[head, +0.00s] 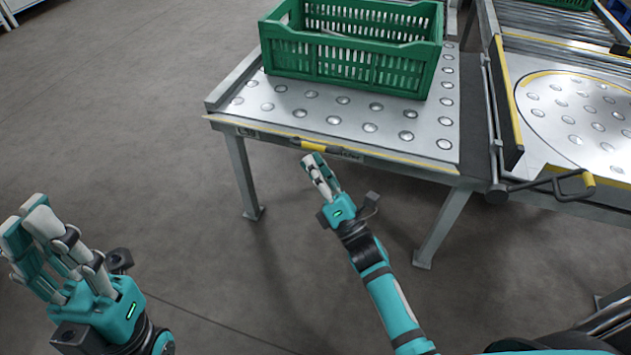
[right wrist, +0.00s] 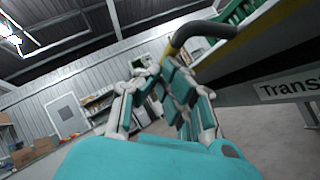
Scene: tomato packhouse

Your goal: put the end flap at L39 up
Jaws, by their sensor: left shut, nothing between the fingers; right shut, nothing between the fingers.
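The steel ball-top table (head: 423,125) has a small label (head: 246,132), hard to read, on its front edge. A yellow-edged strip runs along that front edge and appears to be the end flap, lying low. A dark handle with a yellow grip (head: 312,145) sits at the middle of the edge. My right gripper (head: 315,164) is shut and empty just below this handle. In the right wrist view its fingers (right wrist: 160,85) are close under the dark curved handle (right wrist: 200,32); contact cannot be told. My left gripper (head: 25,222) is shut and empty, low at the left, away from the table.
A green crate (head: 345,70) stands on the table, back from its front edge. The floor at the left is clear.

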